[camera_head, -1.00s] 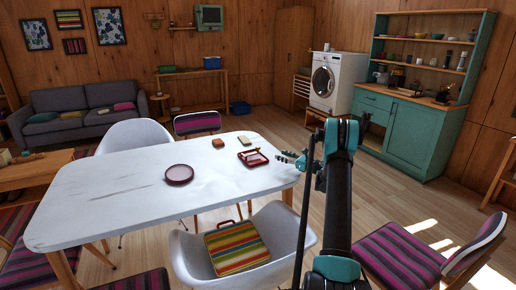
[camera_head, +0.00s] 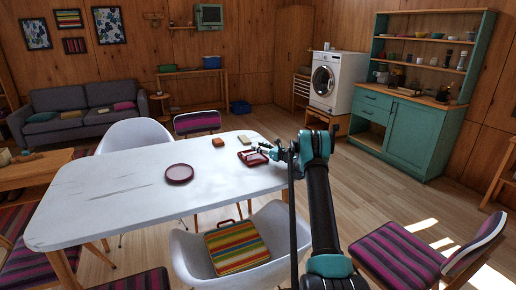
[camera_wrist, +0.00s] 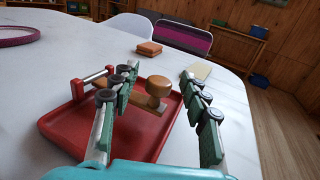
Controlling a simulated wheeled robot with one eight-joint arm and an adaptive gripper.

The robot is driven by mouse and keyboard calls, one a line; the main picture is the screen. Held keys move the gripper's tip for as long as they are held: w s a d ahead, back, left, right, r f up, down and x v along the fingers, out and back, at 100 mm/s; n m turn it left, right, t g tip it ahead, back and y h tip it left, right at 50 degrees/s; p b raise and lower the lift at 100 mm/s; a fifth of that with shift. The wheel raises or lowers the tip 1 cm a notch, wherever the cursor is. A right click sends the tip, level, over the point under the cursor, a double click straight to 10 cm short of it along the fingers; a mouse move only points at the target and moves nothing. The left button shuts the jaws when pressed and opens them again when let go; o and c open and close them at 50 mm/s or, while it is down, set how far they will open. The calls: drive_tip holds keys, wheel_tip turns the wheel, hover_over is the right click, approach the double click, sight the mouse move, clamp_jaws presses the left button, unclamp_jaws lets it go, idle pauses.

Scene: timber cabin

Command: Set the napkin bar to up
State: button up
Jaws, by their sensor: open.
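The red napkin holder (camera_head: 247,158) sits on the white table near its right end. In the wrist view its red tray (camera_wrist: 62,128) lies below my fingers. Its napkin bar (camera_wrist: 148,108) is a wooden arm with a round wooden knob (camera_wrist: 158,88), lying low across the tray. A metal rod between red posts (camera_wrist: 97,76) stands at the tray's left side. My gripper (camera_wrist: 160,73) is open, with the knob showing between its fingers; I cannot tell if they touch it. In the head view my gripper (camera_head: 268,150) reaches over the holder's right side and partly hides it.
A brown block (camera_wrist: 149,48) and a pale block (camera_wrist: 199,70) lie beyond the holder. A dark red plate (camera_head: 179,173) is to its left on the table (camera_head: 110,200).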

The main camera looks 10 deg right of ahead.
drive_tip(key=shift+w+a, duration=0.3)
drive_tip(key=shift+c, duration=0.2)
clamp_jaws()
